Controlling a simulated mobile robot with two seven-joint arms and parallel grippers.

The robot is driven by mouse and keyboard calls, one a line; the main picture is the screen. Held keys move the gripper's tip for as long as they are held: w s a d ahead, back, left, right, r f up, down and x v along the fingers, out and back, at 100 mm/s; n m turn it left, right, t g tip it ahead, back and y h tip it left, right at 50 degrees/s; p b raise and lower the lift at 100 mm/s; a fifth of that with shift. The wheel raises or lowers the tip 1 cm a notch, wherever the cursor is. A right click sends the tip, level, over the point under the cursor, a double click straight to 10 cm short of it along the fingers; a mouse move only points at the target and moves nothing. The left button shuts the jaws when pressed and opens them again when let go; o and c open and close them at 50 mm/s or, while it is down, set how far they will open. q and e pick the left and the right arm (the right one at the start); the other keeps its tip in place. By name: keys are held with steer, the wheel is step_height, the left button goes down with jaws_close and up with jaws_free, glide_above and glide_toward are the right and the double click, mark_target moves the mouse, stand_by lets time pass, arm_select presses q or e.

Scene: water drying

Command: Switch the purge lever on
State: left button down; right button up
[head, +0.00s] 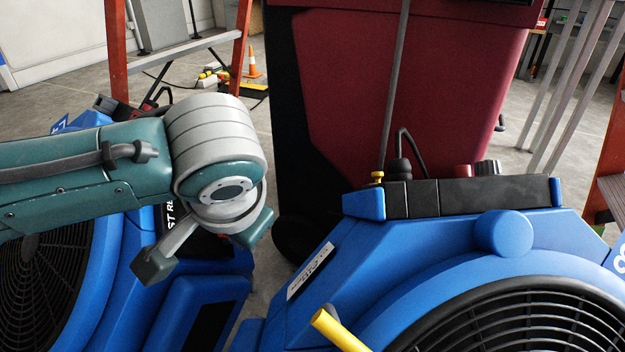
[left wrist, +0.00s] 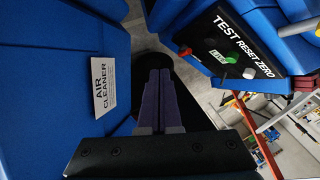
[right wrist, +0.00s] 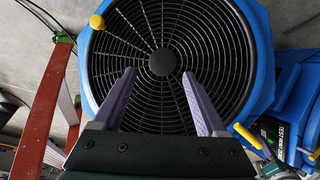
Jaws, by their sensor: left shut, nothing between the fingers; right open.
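No readable label says purge, so I cannot tell which handle is the purge lever. In the left wrist view a black panel (left wrist: 225,45) reads TEST, RESET, ZERO and carries a small red lever (left wrist: 184,50), a green button (left wrist: 238,34) and a white knob (left wrist: 249,73). A yellow bar handle (head: 338,332) sticks up at the bottom of the head view; a yellow bar (right wrist: 247,135) also shows in the right wrist view. My left gripper (left wrist: 159,72) is shut and empty, below and left of the panel. My right gripper (right wrist: 158,72) is open and empty before a fan grille.
Blue machines with round black grilles (head: 520,325) stand on both sides. One bears an AIR CLEANER label (left wrist: 103,88). Ladder legs (head: 117,55) and a red post (right wrist: 45,115) stand nearby. A narrow floor gap separates the machines.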

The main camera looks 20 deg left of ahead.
arm_select(q)
steer(key=shift+w+b+x, duration=0.2)
steer(key=shift+b+x, duration=0.25)
steer(key=shift+x, duration=0.7)
arm_select(e)
step_height(320, 180, down, 2)
steer(key=shift+f, duration=0.1)
arm_select(q)
steer(key=shift+d, duration=0.1)
steer(key=w+a+f+b, duration=0.5)
steer(key=f+b, duration=0.3)
steer(key=b, duration=0.2)
steer(key=shift+a, duration=0.9)
arm_select(e)
step_height(320, 180, down, 10)
steer(key=shift+f, duration=0.2)
arm_select(q)
steer(key=shift+w, duration=0.15)
